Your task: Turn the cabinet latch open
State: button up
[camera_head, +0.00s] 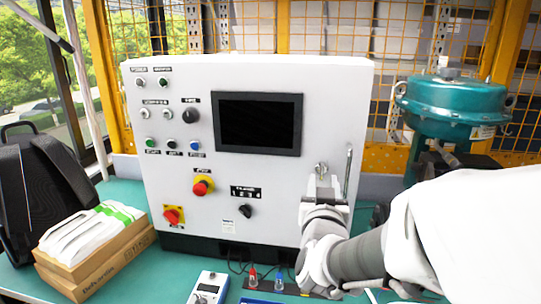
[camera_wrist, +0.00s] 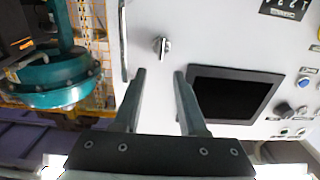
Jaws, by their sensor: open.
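The white control cabinet (camera_head: 330,100) stands upright on the green bench. Its small metal latch (camera_head: 320,167) is on the right part of the front panel, just left of a vertical metal handle (camera_head: 348,170). The latch also shows in the wrist view (camera_wrist: 162,46), where the picture is upside down and the handle (camera_wrist: 123,45) is at left. My gripper (camera_wrist: 160,73) is open and empty, pointing at the panel, with the latch between and beyond its fingertips. In the head view my gripper (camera_head: 321,188) hides the panel just below the latch. I cannot tell any contact.
A dark screen (camera_head: 258,123) and several knobs and buttons lie left of the latch. A teal valve actuator (camera_head: 452,98) stands right of the cabinet. A cardboard box of white packs (camera_head: 95,262) is at left. Small tools (camera_head: 265,275) lie on the bench in front.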

aim_at(322, 167)
jog(key=w, duration=0.3)
jog(key=w+d+p, duration=0.1)
jog(key=w, duration=0.3)
jog(key=shift+d, duration=0.2)
grip_shut()
